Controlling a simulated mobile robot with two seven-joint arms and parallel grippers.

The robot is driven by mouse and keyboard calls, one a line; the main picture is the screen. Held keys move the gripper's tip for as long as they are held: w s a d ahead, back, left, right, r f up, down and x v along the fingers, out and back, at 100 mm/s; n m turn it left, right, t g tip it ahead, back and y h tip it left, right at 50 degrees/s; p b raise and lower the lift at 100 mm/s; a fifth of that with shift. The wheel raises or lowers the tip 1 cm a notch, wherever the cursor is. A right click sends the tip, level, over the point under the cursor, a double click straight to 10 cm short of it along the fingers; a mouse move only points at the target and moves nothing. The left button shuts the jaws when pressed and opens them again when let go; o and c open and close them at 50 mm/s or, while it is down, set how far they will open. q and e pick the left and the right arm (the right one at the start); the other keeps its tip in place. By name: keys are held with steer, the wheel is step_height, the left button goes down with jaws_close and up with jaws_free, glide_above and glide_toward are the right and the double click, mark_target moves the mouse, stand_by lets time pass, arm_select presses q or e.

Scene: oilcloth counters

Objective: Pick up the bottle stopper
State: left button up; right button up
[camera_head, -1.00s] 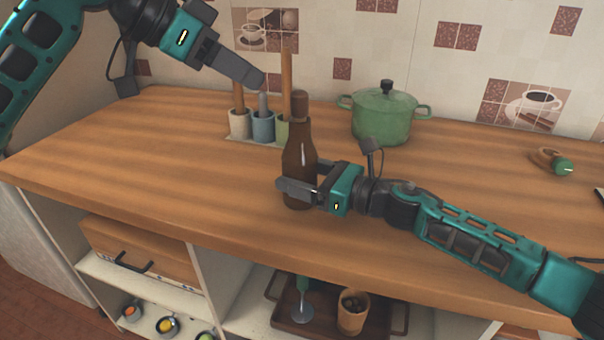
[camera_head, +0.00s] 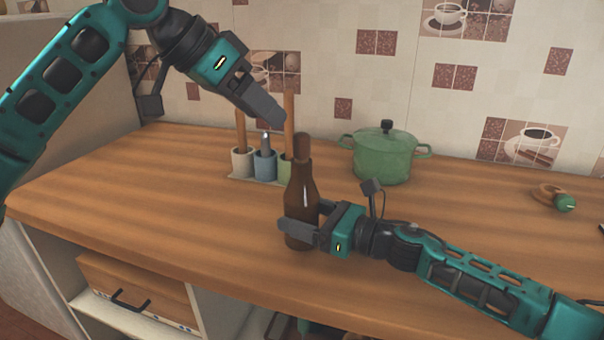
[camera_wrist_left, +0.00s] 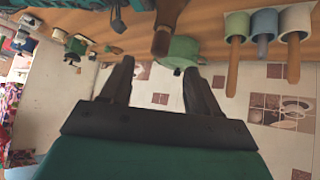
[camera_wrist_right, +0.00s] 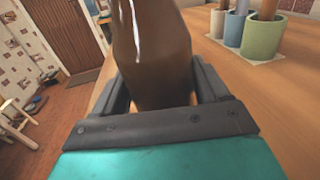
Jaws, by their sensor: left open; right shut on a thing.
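The brown bottle stopper (camera_head: 301,147) sits in the neck of a dark brown bottle (camera_head: 301,185), which stands upright at the counter's front. In the left wrist view the stopper (camera_wrist_left: 161,42) shows ahead of the open fingers, near the top. My left gripper (camera_head: 277,114) is open and empty, above and a little left of the stopper, apart from it. My right gripper (camera_head: 303,218) is shut on the lower body of the bottle. The right wrist view shows the bottle (camera_wrist_right: 150,60) between the fingers; the stopper is out of that view.
Just behind the bottle, cream, blue and green utensil cups (camera_head: 264,166) hold upright tools. A green lidded pot (camera_head: 383,158) stands behind to the right. A small green-tipped item (camera_head: 564,203) lies at the far right. The counter's left part (camera_head: 140,195) is clear.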

mark_target(300, 135)
arm_select(q)
steer(key=d+r+n+y, duration=0.4)
steer(key=n+y, duration=0.1)
steer(key=shift+y, duration=0.3)
steer(key=x, duration=1.1)
steer(key=shift+s+d+f, duration=0.15)
steer(key=shift+d+f, duration=0.1)
steer(key=shift+f, duration=0.2)
steer(key=shift+c, duration=0.3)
